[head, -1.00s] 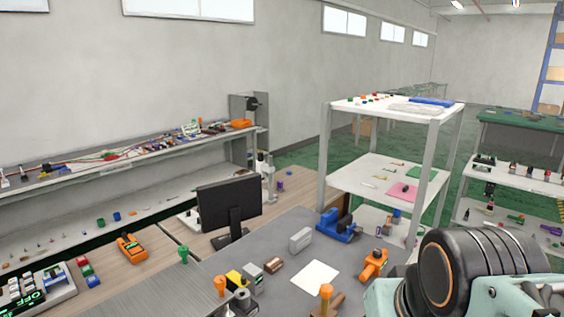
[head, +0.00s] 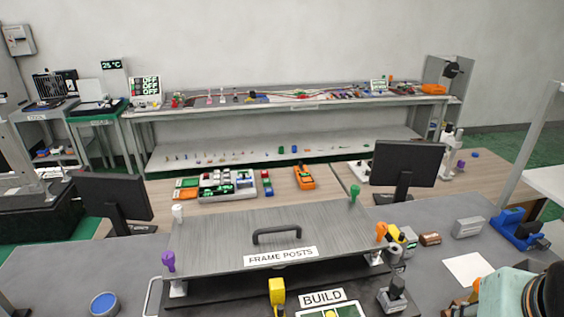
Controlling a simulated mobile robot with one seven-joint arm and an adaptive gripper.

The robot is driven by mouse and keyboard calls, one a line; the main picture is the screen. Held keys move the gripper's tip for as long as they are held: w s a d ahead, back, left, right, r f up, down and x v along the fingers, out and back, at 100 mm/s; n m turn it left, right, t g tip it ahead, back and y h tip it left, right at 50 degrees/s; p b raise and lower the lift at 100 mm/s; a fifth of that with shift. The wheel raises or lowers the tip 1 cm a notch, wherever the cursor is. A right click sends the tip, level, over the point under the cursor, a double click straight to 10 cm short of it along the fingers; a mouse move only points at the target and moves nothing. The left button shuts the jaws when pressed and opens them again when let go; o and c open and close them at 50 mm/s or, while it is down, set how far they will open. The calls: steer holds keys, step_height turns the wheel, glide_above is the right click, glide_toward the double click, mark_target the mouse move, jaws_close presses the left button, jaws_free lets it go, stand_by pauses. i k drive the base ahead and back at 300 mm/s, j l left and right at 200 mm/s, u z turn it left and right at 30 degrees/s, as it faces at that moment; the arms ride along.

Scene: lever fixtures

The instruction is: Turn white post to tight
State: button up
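The white post (head: 177,211) stands at the far left corner of a grey plate (head: 215,240) in the head view. It looks upright, with a small pale knob on top; its exact turn is too small to tell. The plate carries a dark handle (head: 276,234) and a label reading "FRAME POSTS" (head: 281,257). A purple post (head: 168,261) is at the near left corner, a green post (head: 355,194) at the far right and an orange post (head: 381,231) at the near right. My gripper is out of view; only part of my arm shows at the bottom right.
Two dark monitors, one on the left (head: 113,197) and one on the right (head: 403,164), stand behind the plate. A "BUILD" sign (head: 322,297) and a yellow part (head: 277,291) are in front. A blue vise (head: 515,229) sits right. Grey table on the left is mostly clear.

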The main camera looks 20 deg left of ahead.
mark_target(177, 210)
steer(key=u, duration=1.95)
steer(key=i+j, duration=0.15)
steer(key=j, duration=0.25)
steer(key=i+j+z, duration=0.1)
steer(key=j, duration=0.35)
steer(key=i+j, duration=0.15)
steer(key=j, duration=0.25)
steer(key=j+z, duration=0.1)
steer(key=z, duration=0.7)
steer(key=j+z, duration=0.15)
steer(key=z, duration=0.3)
steer(key=k+j+z, duration=0.4)
steer(key=i+l+u, duration=0.1)
steer(key=i+l, duration=0.4)
